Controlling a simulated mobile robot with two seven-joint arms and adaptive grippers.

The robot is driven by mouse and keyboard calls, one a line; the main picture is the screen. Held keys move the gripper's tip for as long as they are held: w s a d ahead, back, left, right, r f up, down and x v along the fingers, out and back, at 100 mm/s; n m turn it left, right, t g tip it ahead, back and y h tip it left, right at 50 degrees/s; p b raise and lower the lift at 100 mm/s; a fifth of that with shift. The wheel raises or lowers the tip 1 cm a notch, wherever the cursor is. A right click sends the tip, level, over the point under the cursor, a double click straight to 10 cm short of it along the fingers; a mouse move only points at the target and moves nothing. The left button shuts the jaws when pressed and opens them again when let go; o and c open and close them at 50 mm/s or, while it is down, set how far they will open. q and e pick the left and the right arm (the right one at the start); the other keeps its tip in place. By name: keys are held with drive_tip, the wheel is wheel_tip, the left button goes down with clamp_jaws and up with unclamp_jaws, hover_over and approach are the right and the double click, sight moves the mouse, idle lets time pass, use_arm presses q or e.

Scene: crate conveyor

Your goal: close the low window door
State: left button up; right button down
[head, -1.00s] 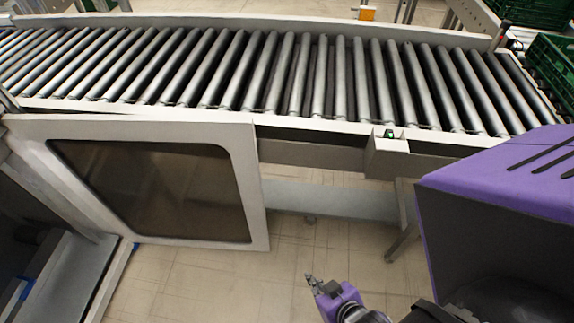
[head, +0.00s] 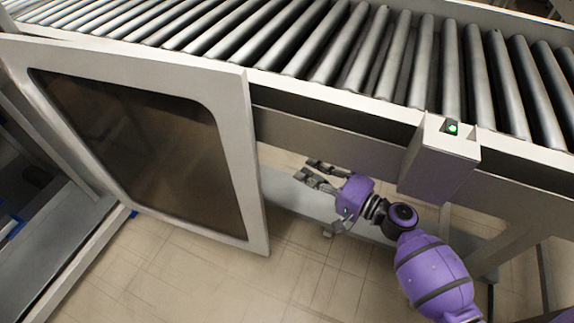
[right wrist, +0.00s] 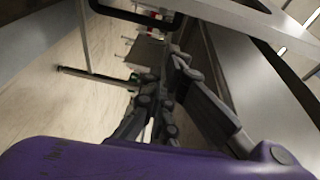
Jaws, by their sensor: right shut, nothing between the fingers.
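The low window door (head: 235,130) has a light grey frame around a dark tinted pane. It stands open at the left in the head view, swung out in front of the conveyor. My right gripper (head: 310,173) is to the right of the door's free edge, below the conveyor's side rail, with a gap between them. Its fingers point left toward the door and are shut with nothing between them. In the right wrist view the dark fingers (right wrist: 165,75) reach forward. My left gripper is not in view.
The roller conveyor (head: 330,97) runs across the back. A grey box with a green light (head: 440,160) juts from its rail above my right arm. A low cabinet opening with a metal sill (head: 60,260) is at the left. The tiled floor (head: 190,285) in front is clear.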

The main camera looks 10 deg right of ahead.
drive_tip(key=w+d+r+p+x, duration=0.1)
drive_tip(key=r+x, duration=0.1)
drive_tip(key=x, duration=0.9)
drive_tip(key=shift+y, duration=0.3)
drive_tip(key=s+a, duration=0.1)
drive_tip(key=s, duration=0.1)
drive_tip(key=s+a+p, duration=0.1)
drive_tip(key=s, duration=0.1)
drive_tip(key=shift+a, duration=0.25)
